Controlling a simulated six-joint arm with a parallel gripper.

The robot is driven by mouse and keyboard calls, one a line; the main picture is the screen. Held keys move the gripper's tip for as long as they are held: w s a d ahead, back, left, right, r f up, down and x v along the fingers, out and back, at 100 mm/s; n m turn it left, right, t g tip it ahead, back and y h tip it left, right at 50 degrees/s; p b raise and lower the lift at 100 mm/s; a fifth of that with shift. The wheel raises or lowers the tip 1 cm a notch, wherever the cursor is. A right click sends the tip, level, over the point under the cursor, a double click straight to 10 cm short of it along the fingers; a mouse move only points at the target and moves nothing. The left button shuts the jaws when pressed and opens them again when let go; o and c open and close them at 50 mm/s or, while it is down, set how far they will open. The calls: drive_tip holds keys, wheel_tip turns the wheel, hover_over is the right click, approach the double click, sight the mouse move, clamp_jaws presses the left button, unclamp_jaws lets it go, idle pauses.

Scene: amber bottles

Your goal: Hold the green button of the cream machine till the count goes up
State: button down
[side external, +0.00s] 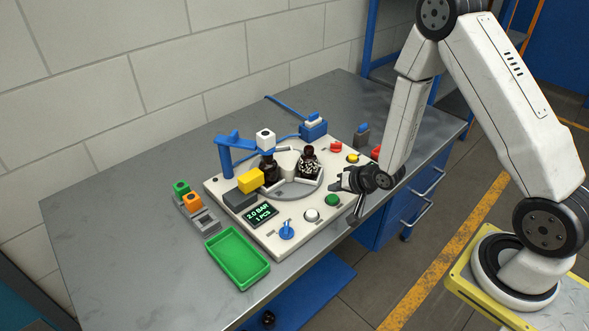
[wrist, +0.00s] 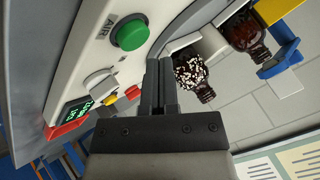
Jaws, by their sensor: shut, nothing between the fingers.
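The cream machine (side external: 228,190) stands on the grey bench. Its green button (side external: 332,200) is on the front panel; in the wrist view the green button (wrist: 130,36) sits beside the word AIR. The display (side external: 261,214) reads 2.0 BAR and 1 PCS. My gripper (side external: 337,184) is shut and empty, above the panel near the green button. In the wrist view its closed fingers (wrist: 159,68) appear beside the button, not over it. I cannot tell their exact height above it.
Two dark bottles, one plain (side external: 268,170) and one speckled (side external: 308,162), stand on the round plate. A white knob (side external: 312,215) and blue valve (side external: 286,231) are near the button. A green tray (side external: 238,259) lies in front. A blue post (side external: 226,158) rises at the back left.

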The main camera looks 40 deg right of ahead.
sight(335, 199)
drive_tip(key=shift+r, duration=2.25)
drive_tip(key=shift+r, duration=0.1)
drive_tip(key=s+a+r+n+g, duration=0.2)
drive_tip(key=s+r+n+g, duration=0.1)
drive_tip(key=s+r+n, duration=0.1)
drive_tip(key=s+a+r+n+g+h, duration=0.1)
drive_tip(key=s+a+r+n+g, duration=0.2)
drive_tip(key=s+r, duration=0.3)
drive_tip(key=s, duration=0.3)
drive_tip(key=shift+n+g, duration=0.3)
drive_tip(key=shift+n, duration=0.1)
